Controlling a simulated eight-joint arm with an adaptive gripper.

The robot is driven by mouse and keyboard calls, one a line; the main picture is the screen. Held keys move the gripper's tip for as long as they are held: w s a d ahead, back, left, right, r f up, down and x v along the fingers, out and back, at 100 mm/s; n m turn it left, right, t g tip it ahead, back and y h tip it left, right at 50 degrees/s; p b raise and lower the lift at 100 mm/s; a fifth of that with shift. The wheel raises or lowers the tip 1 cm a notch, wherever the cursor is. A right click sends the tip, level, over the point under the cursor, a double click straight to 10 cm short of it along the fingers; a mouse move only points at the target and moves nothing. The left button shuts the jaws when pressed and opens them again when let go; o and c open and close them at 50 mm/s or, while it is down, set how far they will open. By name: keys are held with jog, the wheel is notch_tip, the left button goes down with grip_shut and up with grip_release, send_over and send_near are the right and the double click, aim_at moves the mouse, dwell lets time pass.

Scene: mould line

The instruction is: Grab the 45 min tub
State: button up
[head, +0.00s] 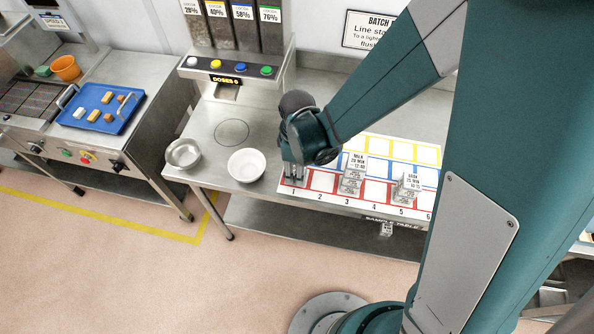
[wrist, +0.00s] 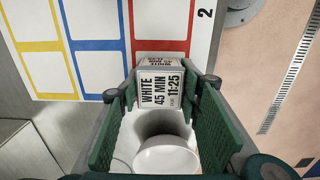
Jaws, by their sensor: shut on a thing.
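The white tub labelled "WHITE 45 MIN, DUE 11:25" (wrist: 162,90) sits between the two green finger pads of my gripper (wrist: 163,105) in the wrist view. My gripper is shut on it. In the head view my gripper (head: 294,172) points down at slot 1 of the numbered sample mat (head: 322,182), at its front left corner. My gripper mostly hides the tub there. I cannot tell whether the tub touches the mat or is slightly raised.
A milk tub (head: 351,178) stands near slot 3, and another labelled tub (head: 407,187) near slot 5. A white bowl (head: 246,166) and a metal bowl (head: 183,154) stand left of my gripper. The dispenser (head: 228,72) stands behind. Slot 2 is empty.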

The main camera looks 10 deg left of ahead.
jog(key=shift+r, duration=0.1)
jog(key=shift+r, duration=4.9)
jog(key=shift+r, duration=0.15)
notch_tip(320, 180, up, 7)
jog(key=p, duration=0.4)
